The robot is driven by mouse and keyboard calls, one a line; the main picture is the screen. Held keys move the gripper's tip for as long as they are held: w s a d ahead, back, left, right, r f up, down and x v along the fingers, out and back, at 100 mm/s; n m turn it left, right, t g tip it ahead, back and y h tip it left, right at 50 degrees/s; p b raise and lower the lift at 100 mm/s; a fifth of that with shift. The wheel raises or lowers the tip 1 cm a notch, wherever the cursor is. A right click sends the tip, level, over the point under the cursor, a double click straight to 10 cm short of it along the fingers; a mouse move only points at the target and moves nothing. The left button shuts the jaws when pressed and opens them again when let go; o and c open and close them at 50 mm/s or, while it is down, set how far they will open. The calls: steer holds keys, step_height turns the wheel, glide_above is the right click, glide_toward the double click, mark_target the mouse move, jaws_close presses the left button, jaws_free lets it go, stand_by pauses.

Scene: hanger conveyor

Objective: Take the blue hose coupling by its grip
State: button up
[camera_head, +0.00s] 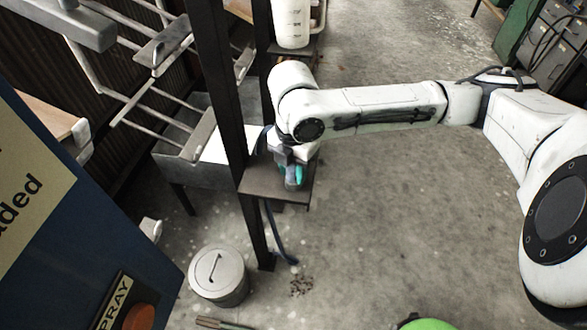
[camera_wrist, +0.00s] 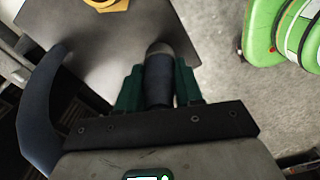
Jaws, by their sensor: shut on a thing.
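The blue hose coupling (camera_wrist: 158,82) shows in the wrist view as a dark blue cylinder with a grey metal end. My gripper (camera_wrist: 159,88) is shut on it, with a green finger on each side of the blue grip. A dark blue hose (camera_wrist: 38,115) curves down at the left. In the head view, my gripper (camera_head: 291,170) is at a small dark shelf (camera_head: 259,184) on a black post frame. The coupling there is mostly hidden by the fingers and wrist. I cannot tell whether it touches the shelf.
In the wrist view, a yellow fitting (camera_wrist: 107,4) lies on the shelf and a green reel (camera_wrist: 264,32) stands at the right. In the head view, a black post (camera_head: 222,90) stands left of my gripper, a lidded canister (camera_head: 218,277) below. Open floor lies to the right.

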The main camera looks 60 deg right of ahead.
steer(key=shift+r, duration=0.1)
steer(key=shift+r, duration=0.5)
step_height(320, 180, up, 2)
steer(key=shift+r, duration=0.2)
steer(key=s+a+r+p, duration=0.4)
steer(key=s+r+p, duration=0.5)
steer(key=p, duration=1)
steer(key=s, duration=0.4)
steer(key=shift+s+a+r, duration=0.15)
steer(key=shift+r, duration=0.1)
